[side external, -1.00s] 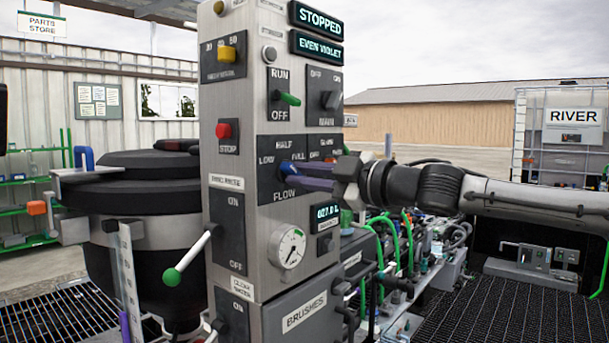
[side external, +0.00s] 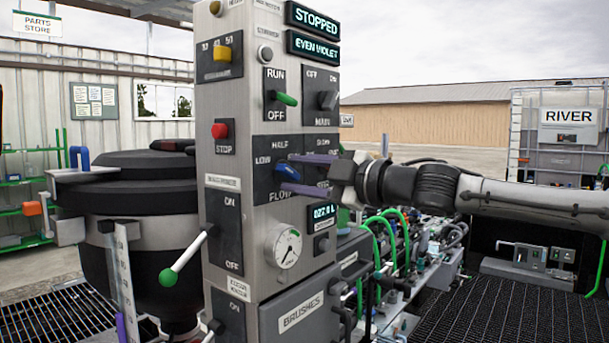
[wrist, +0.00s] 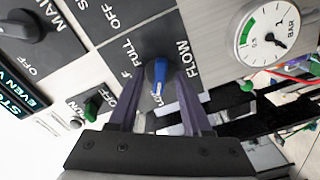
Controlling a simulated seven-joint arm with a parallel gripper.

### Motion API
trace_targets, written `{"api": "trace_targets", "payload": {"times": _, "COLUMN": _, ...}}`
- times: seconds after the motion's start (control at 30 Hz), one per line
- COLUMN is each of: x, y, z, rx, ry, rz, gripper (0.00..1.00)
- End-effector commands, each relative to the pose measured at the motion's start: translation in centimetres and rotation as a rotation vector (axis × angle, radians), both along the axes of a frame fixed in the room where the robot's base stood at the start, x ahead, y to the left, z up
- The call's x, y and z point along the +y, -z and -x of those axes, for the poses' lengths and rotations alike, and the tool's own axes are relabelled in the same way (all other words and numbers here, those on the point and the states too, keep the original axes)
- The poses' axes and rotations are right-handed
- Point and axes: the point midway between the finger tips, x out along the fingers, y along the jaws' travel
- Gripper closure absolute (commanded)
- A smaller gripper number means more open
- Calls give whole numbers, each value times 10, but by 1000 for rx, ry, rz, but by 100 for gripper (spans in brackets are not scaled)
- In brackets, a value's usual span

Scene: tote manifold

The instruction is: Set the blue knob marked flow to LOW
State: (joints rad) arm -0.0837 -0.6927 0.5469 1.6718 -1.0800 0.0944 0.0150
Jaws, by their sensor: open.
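The blue flow knob (side external: 288,172) is on a dark plate on the front of the grey column, with LOW at its left, HALF above and FLOW below. Its bar tilts slightly, one end toward LOW; in the wrist view the knob (wrist: 160,72) also lies in line with the LOW mark, partly covering it. My gripper (side external: 286,173) is open, its two purple fingers above and below the knob. In the wrist view my gripper's (wrist: 159,82) fingers stand either side of the knob with gaps. FULL is partly hidden by a finger in the side view.
A green run/off switch (side external: 286,99) and a black main knob (side external: 328,100) sit above. A pressure gauge (side external: 287,247) is below. A red stop button (side external: 220,130) and a white lever with a green tip (side external: 188,259) are at left.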

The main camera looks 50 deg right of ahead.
Motion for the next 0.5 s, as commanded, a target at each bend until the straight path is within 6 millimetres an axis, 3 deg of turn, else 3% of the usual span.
{"api": "trace_targets", "payload": {"times": 0.27, "x": 0, "y": -1, "z": 24, "rx": -2, "ry": 0, "rz": -1, "gripper": 51}}
{"api": "trace_targets", "payload": {"times": 0.5, "x": 1, "y": -2, "z": 75, "rx": -5, "ry": -3, "rz": -1, "gripper": 51}}
